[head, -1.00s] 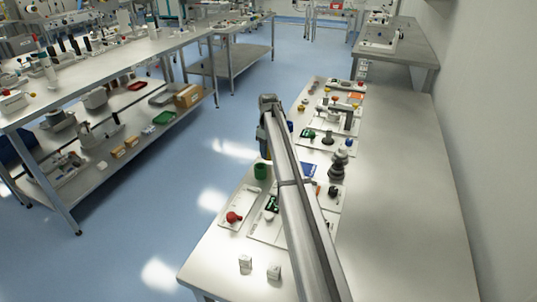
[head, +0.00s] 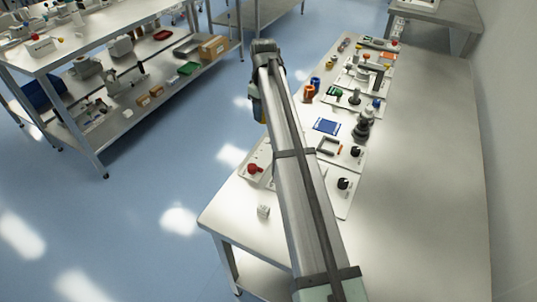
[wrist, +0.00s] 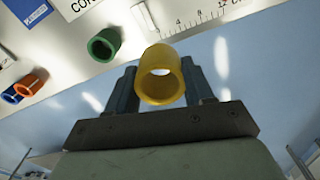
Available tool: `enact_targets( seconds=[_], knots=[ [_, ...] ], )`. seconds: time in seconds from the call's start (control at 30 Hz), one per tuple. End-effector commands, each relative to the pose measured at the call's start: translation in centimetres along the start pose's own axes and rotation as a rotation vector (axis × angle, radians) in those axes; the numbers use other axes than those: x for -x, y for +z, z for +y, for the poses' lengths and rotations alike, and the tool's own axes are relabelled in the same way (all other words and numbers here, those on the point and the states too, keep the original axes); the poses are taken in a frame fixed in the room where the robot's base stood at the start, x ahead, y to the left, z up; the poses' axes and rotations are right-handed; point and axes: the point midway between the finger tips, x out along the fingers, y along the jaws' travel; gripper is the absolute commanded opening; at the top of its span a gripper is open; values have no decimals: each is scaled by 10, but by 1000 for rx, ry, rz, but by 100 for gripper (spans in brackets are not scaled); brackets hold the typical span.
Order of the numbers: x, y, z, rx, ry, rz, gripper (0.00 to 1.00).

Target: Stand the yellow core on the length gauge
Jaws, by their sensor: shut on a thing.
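The yellow core (wrist: 161,75) is a short hollow cylinder. In the wrist view it sits between the two fingers of my gripper (wrist: 162,88), which is shut on it, with its open end facing the camera. The length gauge (wrist: 190,22) is a pale strip with a numbered scale at the top of the wrist view. A white block (wrist: 146,17) stands at its left part. The core appears in front of the gauge in the picture; I see no contact between them. In the head view my arm hides the gauge, and I cannot make out the core.
A green core (wrist: 104,43) stands left of the gauge. An orange core (wrist: 31,85) and a blue core (wrist: 12,95) are farther left. In the head view, fixtures line the bench's left side. The bench top (head: 430,180) is clear on the right.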

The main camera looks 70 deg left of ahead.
Motion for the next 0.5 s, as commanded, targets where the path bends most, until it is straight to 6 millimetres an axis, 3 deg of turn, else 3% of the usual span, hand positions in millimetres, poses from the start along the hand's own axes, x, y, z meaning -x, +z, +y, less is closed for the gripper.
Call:
enact_targets(
  seconds=[0.03, 0.2, 0.5],
  knots=[
    [-2, 20, -18, -13, -1, -1, 22],
    [-5, 49, -42, -73, -9, -12, 22],
    [-15, 50, -42, -165, -18, -25, 22]
  ],
)
